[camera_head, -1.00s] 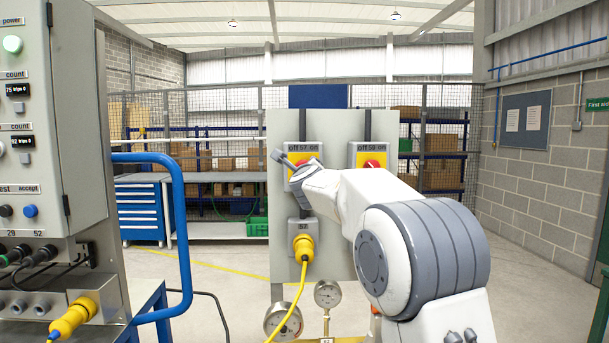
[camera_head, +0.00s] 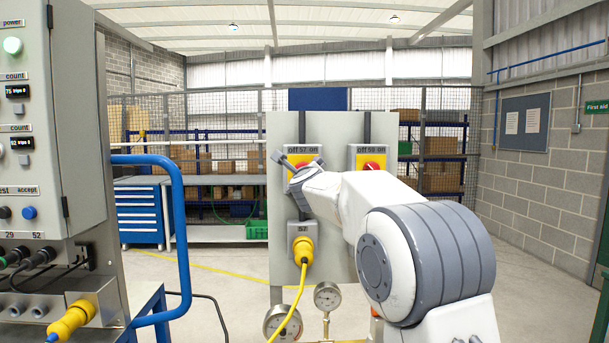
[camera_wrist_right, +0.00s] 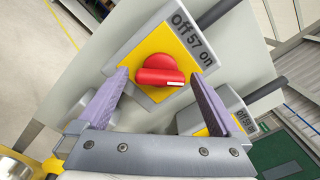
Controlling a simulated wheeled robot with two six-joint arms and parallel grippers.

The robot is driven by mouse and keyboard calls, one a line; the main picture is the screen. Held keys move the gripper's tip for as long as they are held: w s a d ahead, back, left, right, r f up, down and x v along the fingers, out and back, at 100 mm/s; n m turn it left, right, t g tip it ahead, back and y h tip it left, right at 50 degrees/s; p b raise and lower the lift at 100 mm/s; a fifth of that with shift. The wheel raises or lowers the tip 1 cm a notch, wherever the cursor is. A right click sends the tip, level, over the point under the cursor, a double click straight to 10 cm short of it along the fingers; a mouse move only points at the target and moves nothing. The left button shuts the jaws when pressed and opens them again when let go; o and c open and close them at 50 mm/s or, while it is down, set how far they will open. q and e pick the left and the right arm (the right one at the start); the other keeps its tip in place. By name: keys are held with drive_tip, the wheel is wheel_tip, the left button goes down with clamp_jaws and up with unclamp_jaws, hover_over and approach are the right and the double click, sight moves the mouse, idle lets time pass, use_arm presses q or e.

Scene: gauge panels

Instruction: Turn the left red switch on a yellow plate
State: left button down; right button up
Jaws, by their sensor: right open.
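The left red switch (camera_wrist_right: 160,76) is a round red knob with a raised grip and a white mark, on a yellow plate (camera_wrist_right: 178,44) under the label "off 57 on". In the head view this switch (camera_head: 301,164) is partly hidden by my right gripper (camera_head: 283,162). In the wrist view my right gripper (camera_wrist_right: 160,88) is open, with one purple finger on each side of the knob and a gap showing at both sides. I cannot tell how deep the fingertips reach. My left gripper is not in view.
A yellow plug (camera_head: 302,249) with a cable is below. Gauges (camera_head: 327,296) stand lower. A blue rail (camera_head: 183,240) and grey cabinet (camera_head: 75,120) are at left.

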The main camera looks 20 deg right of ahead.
drive_tip(key=b+v, duration=0.2)
drive_tip(key=v, duration=0.8)
